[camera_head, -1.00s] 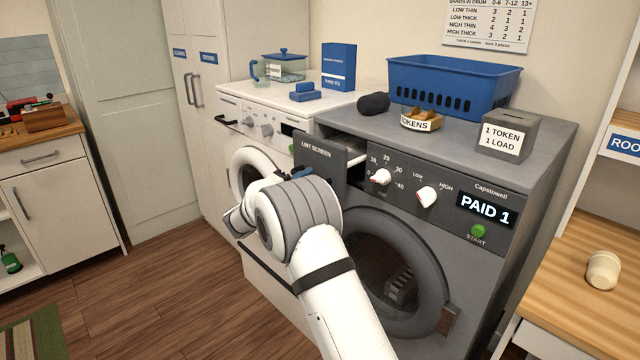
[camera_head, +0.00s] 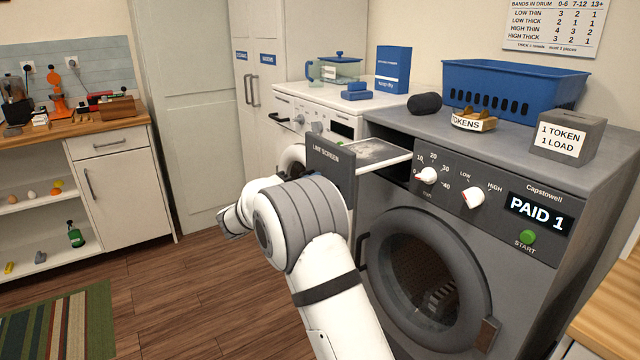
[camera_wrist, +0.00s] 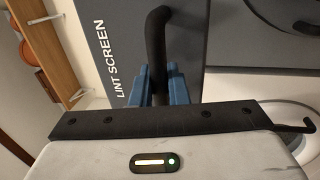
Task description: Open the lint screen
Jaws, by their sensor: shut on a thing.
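The lint screen (camera_head: 332,164) is a grey drawer front labelled "LINT SCREEN" at the upper left of the grey dryer (camera_head: 440,220). It stands well out from the dryer, and its pale screen tray (camera_head: 378,153) with greyish lint shows behind the front. In the wrist view my gripper (camera_wrist: 158,82) has its blue fingers shut on the black bar handle (camera_wrist: 156,40) of the lint screen (camera_wrist: 120,60). In the head view my arm hides the fingers and the handle.
The dryer display reads "PAID 1". On top stand a tokens dish (camera_head: 473,122), a token box (camera_head: 566,136), a dark rolled item (camera_head: 425,103) and a blue basket (camera_head: 510,90). A white washer (camera_head: 300,100) stands left. The wooden floor (camera_head: 170,290) is open at left.

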